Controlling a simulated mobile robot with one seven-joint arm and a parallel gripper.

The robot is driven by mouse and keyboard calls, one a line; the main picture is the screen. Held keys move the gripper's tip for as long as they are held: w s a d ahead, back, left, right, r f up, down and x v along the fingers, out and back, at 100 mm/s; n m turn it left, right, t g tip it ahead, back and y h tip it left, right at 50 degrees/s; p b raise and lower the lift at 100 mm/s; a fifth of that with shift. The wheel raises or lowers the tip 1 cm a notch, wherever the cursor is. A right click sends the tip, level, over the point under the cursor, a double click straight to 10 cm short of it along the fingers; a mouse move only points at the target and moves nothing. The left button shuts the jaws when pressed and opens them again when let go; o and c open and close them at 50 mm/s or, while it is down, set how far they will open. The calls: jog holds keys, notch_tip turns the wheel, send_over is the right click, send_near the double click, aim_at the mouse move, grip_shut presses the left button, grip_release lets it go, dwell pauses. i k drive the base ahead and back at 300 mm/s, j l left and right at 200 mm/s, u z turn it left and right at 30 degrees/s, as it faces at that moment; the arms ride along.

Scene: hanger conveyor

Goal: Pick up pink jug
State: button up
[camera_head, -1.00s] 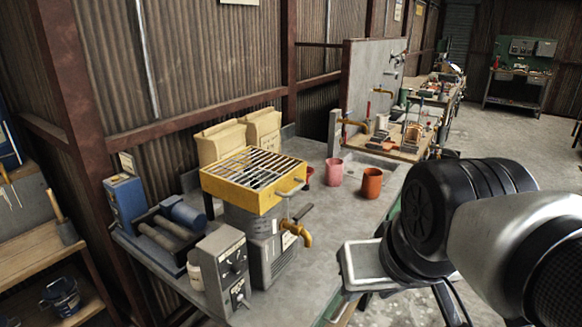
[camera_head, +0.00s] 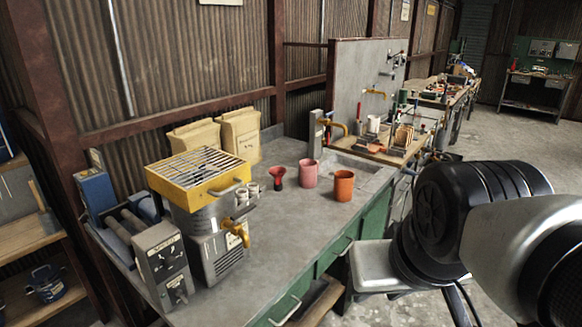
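The pink jug (camera_head: 309,173) stands upright on the grey workbench (camera_head: 262,226), near its back right part. An orange jug (camera_head: 344,185) stands just to its right and a little nearer. A small red, funnel-shaped item (camera_head: 278,178) stands to its left. My arm shows at the right side, beyond the bench's front edge and well apart from the jugs. My gripper is not visible in this view.
A yellow-framed grill (camera_head: 198,173) sits on a metal machine with a yellow tap at the bench's left. Paper sacks (camera_head: 240,136) stand behind. A sink (camera_head: 362,166) and a wooden tray are at the right. The bench's front middle is clear.

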aim_at(308, 169)
jog(key=i+l, duration=0.1)
jog(key=l, duration=0.25)
jog(key=l+u, duration=0.1)
jog(key=l, duration=0.3)
jog(key=i+l, duration=0.15)
jog(key=l, duration=0.2)
jog(key=i+l, duration=0.2)
jog(key=l, duration=0.15)
jog(key=i+l+u, duration=0.15)
jog(key=l, duration=0.2)
jog(key=i+l, duration=0.2)
jog(key=l, duration=0.15)
jog(key=i+l, duration=0.2)
jog(key=l, duration=0.15)
jog(key=i+l+u, duration=0.15)
jog(key=i+l, duration=0.3)
jog(key=l, duration=0.25)
jog(key=i+l+u, duration=0.1)
jog(key=i, duration=0.4)
jog(key=i+l+u, duration=0.1)
jog(key=i, duration=0.4)
